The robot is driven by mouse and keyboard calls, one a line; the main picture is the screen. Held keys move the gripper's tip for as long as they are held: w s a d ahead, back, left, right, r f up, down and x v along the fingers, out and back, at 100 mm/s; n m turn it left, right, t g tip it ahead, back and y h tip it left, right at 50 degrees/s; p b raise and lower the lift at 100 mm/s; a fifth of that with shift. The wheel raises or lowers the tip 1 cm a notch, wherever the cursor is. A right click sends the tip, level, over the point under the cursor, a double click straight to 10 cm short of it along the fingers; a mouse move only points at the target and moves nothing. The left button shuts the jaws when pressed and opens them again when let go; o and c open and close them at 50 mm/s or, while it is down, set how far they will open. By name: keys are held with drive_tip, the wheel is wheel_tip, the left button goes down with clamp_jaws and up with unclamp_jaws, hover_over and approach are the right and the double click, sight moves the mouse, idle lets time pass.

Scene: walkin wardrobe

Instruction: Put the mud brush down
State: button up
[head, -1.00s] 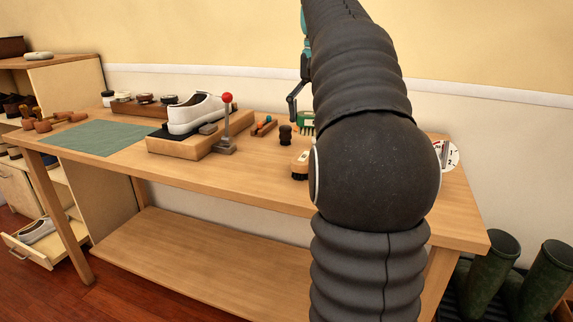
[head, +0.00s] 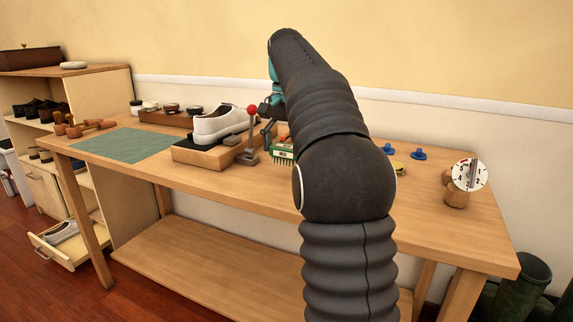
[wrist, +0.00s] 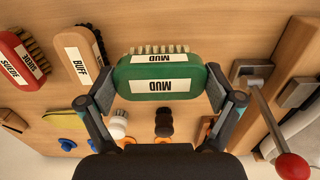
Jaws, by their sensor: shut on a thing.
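The green mud brush (wrist: 160,88), with a white "MUD" label and pale bristles, is between the two fingers of my gripper (wrist: 162,92) in the wrist view. My gripper is shut on it. In the head view the brush (head: 282,154) shows left of my arm, near the shoe stand, bristles pointing down. I cannot tell whether the bristles touch the workbench (head: 240,190). The gripper itself is mostly hidden behind my arm in the head view.
A red-knobbed lever (head: 252,130) stands close to the brush, beside a wooden stand (head: 195,152) holding a white shoe (head: 222,122). The wrist view shows a buff brush (wrist: 80,55) and a red suede brush (wrist: 22,60) nearby. A green mat (head: 120,145) lies bare at left.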

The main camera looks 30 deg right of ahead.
sight(286, 146)
drive_tip(key=shift+f+b, duration=0.65)
drive_tip(key=shift+f, duration=1.4)
drive_tip(key=shift+f, duration=0.1)
drive_tip(key=o, duration=1)
wheel_tip(286, 146, up, 8)
drive_tip(key=shift+w+f+p, duration=0.1)
drive_tip(key=shift+f+p, duration=0.15)
drive_tip(key=shift+p, duration=0.9)
drive_tip(key=shift+s+a+r, duration=0.2)
drive_tip(key=shift+a, duration=0.05)
drive_tip(key=s+a+f+n+t, duration=0.2)
drive_tip(key=s+a+f+n, duration=0.25)
drive_tip(key=s+a, duration=0.4)
drive_tip(key=s+a+f+n+t, duration=0.25)
drive_tip(key=s+a+f, duration=0.25)
drive_tip(key=s, duration=0.6)
drive_tip(key=s+f+n, duration=0.1)
drive_tip(key=s+f, duration=0.1)
drive_tip(key=f, duration=0.1)
drive_tip(key=s+a+f+n, duration=0.1)
drive_tip(key=s+f, duration=0.2)
drive_tip(key=f, duration=0.1)
drive_tip(key=s+a+f+n+t, duration=0.1)
drive_tip(key=s+f, duration=0.2)
drive_tip(key=shift+s+a+f, duration=0.1)
drive_tip(key=shift+a+f, duration=0.05)
drive_tip(key=shift+a, duration=0.1)
